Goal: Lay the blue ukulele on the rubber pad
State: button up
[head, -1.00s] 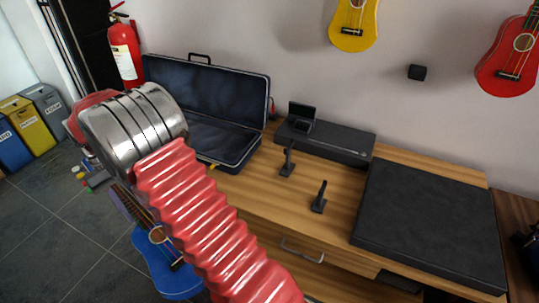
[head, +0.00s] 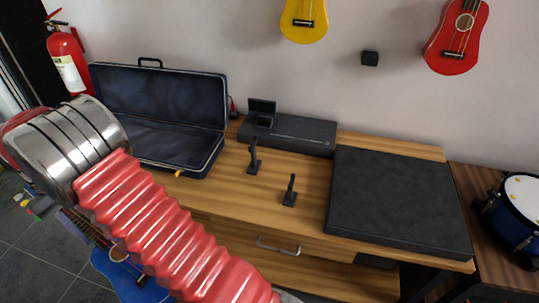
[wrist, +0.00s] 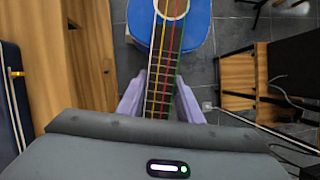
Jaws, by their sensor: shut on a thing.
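The blue ukulele (head: 127,275) hangs below my arm at the lower left of the head view, partly hidden by the arm. In the wrist view its blue body (wrist: 196,32) is at the top and its fretted neck runs down between the lilac fingers. My gripper (wrist: 160,100) is shut on the neck, and the ukulele is held above the floor, in front of the bench. The rubber pad (head: 398,200) is a dark, flat, empty square on the right part of the wooden bench, well apart from the ukulele.
An open, empty instrument case (head: 160,150) stands on the bench's left. A black stand (head: 290,191) and another beside it are mid-bench, before a dark flat box (head: 300,135). Yellow (head: 304,18) and red (head: 458,40) ukuleles hang on the wall. A blue drum (head: 515,212) stands right.

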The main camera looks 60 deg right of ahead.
jog(key=shift+a, duration=0.15)
jog(key=s+d+r, duration=0.1)
jog(key=s+d, duration=0.4)
jog(key=d, duration=0.6)
jog(key=s+d+r, duration=0.1)
jog(key=s+d, duration=0.4)
jog(key=d, duration=0.6)
jog(key=s+d+r, duration=0.1)
jog(key=s+d, duration=0.3)
jog(key=d, duration=0.7)
jog(key=shift+s+r, duration=0.35)
jog(key=shift+s, duration=0.05)
jog(key=shift+o, duration=0.2)
jog(key=s+d+r+n, duration=0.1)
jog(key=s+d, duration=0.9)
jog(key=s, duration=0.3)
jog(key=shift+s+r+h, duration=0.15)
jog(key=shift+s+h, duration=0.15)
jog(key=shift+s, duration=0.05)
jog(key=s+d+n, duration=0.1)
jog(key=s+d, duration=0.1)
jog(key=s, duration=0.6)
jog(key=s+d+r, duration=0.1)
jog(key=s+d, duration=0.1)
jog(key=s, duration=0.7)
jog(key=shift+s+d+r+n+h, duration=0.15)
jog(key=shift+s+d+n+h, duration=0.15)
jog(key=shift+d+n, duration=0.1)
